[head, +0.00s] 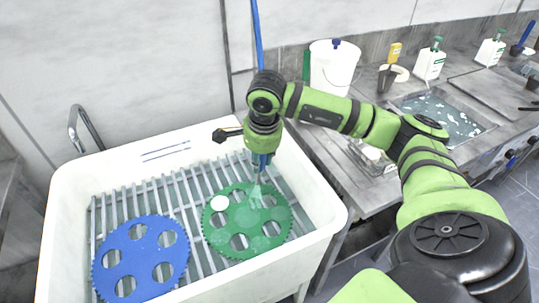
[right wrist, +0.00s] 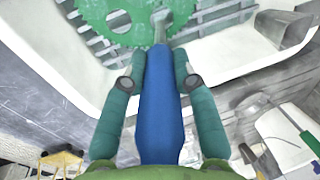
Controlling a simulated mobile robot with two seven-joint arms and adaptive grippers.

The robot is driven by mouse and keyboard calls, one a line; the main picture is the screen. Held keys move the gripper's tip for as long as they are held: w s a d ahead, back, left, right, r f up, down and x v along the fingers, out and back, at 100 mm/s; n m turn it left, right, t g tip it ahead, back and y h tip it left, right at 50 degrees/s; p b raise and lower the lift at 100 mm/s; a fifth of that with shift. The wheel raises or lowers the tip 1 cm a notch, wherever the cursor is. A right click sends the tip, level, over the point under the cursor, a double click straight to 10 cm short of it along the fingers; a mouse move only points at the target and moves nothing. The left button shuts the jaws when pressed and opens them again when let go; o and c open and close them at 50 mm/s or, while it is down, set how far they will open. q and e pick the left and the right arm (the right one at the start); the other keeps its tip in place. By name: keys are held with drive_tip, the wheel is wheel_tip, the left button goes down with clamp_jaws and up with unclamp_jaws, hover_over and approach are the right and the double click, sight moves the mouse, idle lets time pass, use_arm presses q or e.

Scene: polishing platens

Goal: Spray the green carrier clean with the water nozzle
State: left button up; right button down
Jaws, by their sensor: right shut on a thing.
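The green carrier (head: 228,243) is a toothed disc with round holes, lying on the slatted rack in the white sink. A round white piece (head: 219,203) sits at its upper left. My right gripper (head: 262,152) is above the carrier's upper edge. It is shut on the blue water nozzle (right wrist: 162,95), with its fingers on either side in the right wrist view. The nozzle points down, and a pale spray (head: 257,192) falls onto the carrier. The carrier also shows at the top of the right wrist view (right wrist: 128,30). My left gripper is not in view.
A blue carrier (head: 140,235) lies on the rack to the left. The sink's white rim (head: 325,212) surrounds both. A tap (head: 82,130) stands at the back left. A white bucket (head: 333,68), bottles (head: 430,62) and a wet tray (head: 445,115) occupy the right-hand counter.

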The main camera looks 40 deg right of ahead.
drive_tip(key=w+a+b, duration=0.1)
drive_tip(key=w+a, duration=0.7)
drive_tip(key=w, duration=0.2)
drive_tip(key=shift+a+b, duration=0.25)
drive_tip(key=shift+b, duration=0.05)
idle(0.5)
idle(0.7)
drive_tip(key=shift+r+p, duration=1.5)
drive_tip(key=shift+r, duration=1.05)
wheel_tip(320, 180, up, 4)
drive_tip(key=shift+s+p, duration=0.1)
drive_tip(key=shift+p, duration=1.05)
